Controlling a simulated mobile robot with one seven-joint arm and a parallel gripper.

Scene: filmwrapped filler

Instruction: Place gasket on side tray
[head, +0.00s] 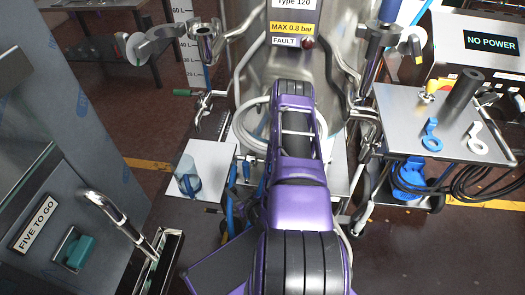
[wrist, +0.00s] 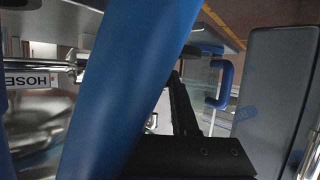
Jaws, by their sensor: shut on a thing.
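A broad, smooth blue piece (wrist: 125,85) crosses the wrist view very close to the camera, and its ends are out of frame. It looks like the gasket, but its whole shape does not show. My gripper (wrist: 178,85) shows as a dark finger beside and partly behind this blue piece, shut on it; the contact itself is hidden. In the head view my purple arm hides the gripper. A metal side tray (head: 385,98) stands at right, apart from my arm. It bears a blue ring-ended piece (head: 431,136), a white one (head: 477,139) and a dark cylinder (head: 464,93).
A steel column with a fault panel (head: 291,27) stands straight ahead, with bent pipes on both sides. A pale plate with a clear holder (head: 187,177) is left of my arm. A steel cabinet (head: 60,190) fills the left. Dark cables (head: 450,183) hang below the tray.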

